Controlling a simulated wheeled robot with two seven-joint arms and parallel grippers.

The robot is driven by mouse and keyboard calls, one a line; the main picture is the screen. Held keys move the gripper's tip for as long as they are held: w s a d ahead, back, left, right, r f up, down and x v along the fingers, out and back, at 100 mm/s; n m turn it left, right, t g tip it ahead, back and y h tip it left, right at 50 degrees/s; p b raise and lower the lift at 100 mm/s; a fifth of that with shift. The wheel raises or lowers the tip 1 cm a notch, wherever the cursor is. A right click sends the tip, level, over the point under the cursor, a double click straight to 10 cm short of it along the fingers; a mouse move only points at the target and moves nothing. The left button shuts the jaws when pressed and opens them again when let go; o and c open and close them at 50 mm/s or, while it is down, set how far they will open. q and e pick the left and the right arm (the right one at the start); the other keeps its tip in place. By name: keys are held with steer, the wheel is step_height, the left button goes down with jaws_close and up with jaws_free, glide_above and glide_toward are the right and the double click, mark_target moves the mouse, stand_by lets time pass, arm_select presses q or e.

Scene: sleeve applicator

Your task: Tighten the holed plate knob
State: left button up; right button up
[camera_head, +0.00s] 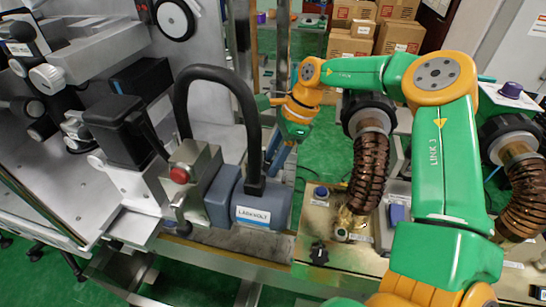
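My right arm comes in from the lower right and reaches across to the middle. Its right gripper (277,160) points down behind the right side of the motor unit, with blue-grey fingers partly in view. I cannot tell how far its fingers are apart or whether they touch anything. I cannot make out a holed plate or its knob for certain; the area at the fingertips is small and partly hidden by the motor unit. My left gripper is not in view.
The motor unit (222,196) with a thick black hose (245,95) stands left of the gripper. Machine parts, including a black wheel (175,20), fill the left. Brown ribbed hoses (369,170) stand beneath my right arm. Cardboard boxes (352,47) are stacked behind.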

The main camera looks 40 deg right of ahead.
jaws_close()
steer(key=shift+f+m+b, duration=0.1)
steer(key=shift+m+b, duration=0.2)
steer(key=shift+b, duration=0.35)
steer(key=m+t+b, duration=0.1)
steer(key=m+b, duration=0.1)
steer(key=b, duration=0.1)
steer(key=m+h+b, duration=0.1)
steer(key=m+b, duration=0.1)
steer(key=b, duration=0.1)
steer(key=shift+s+a+f+t, duration=0.1)
steer(key=shift+s+f+t, duration=0.1)
steer(key=shift+t, duration=0.2)
steer(key=shift+a+r+m+t+h+b, duration=0.15)
steer(key=shift+m+h+b, duration=0.1)
steer(key=shift+m+b, duration=0.45)
steer(key=shift+d+r+m+t+h+b, duration=0.1)
steer(key=shift+m+h+b, duration=0.1)
steer(key=shift+m+b, duration=0.45)
steer(key=shift+a+r+m+t+h+b, duration=0.2)
steer(key=shift+m+b, duration=0.25)
steer(key=shift+m, duration=0.4)
steer(key=shift+s+d+f, duration=0.1)
steer(key=shift+d+f, duration=0.05)
steer(key=o, duration=0.6)
jaws_free()
